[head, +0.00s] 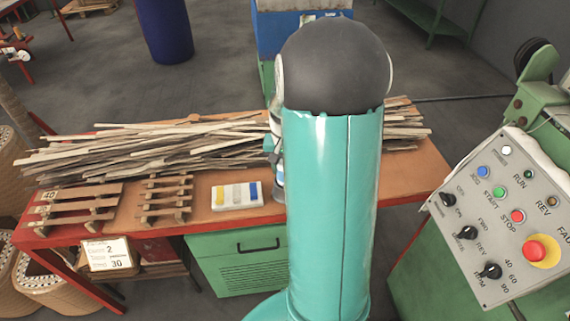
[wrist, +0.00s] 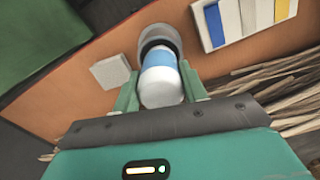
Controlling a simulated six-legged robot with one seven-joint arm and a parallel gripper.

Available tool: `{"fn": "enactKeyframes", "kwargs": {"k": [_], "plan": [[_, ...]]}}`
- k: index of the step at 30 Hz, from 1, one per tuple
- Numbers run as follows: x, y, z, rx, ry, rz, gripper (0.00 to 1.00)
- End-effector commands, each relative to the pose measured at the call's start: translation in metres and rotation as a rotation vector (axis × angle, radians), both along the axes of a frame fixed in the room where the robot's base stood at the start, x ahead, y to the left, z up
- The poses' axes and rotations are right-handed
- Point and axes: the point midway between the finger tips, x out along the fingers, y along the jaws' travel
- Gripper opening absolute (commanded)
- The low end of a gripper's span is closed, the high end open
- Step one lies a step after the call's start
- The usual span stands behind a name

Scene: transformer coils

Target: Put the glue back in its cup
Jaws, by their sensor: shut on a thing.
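The glue (wrist: 162,85) is a white bottle with a blue band, seen in the wrist view between the two green fingers of my gripper (wrist: 158,82). My gripper is shut on it. The grey cup (wrist: 161,33) with a dark inside shows just beyond the bottle's far end, lined up with it. I cannot tell whether that end is inside the cup's mouth or only above it. In the head view my teal arm hides most of the gripper, the glue and the cup.
A white tray with blue, grey and yellow strips (head: 237,195) lies on the orange workbench (head: 215,222), close to the cup. A pile of thin wooden sticks (head: 150,148) runs along the back. Wooden racks (head: 165,200) stand left. A small pale block (wrist: 110,71) lies near the cup.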

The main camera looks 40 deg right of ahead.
Motion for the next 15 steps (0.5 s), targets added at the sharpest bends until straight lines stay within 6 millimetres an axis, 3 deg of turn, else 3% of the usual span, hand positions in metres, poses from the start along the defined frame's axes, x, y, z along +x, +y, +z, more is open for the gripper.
{"fn": "enactKeyframes", "kwargs": {"k": [4, 5, 9, 15], "plan": [[0.0001, -0.0001, 0.0001, 0.0, 0.0, 0.0, 0.17], [0.0001, -0.0001, 0.0002, 0.0, 0.0, 0.0, 0.44], [0.0001, -0.0001, 0.0002, 0.0, 0.0, 0.0, 0.68], [-0.0001, 0.0, 0.0001, 0.001, 0.001, 0.0, 0.68]]}}
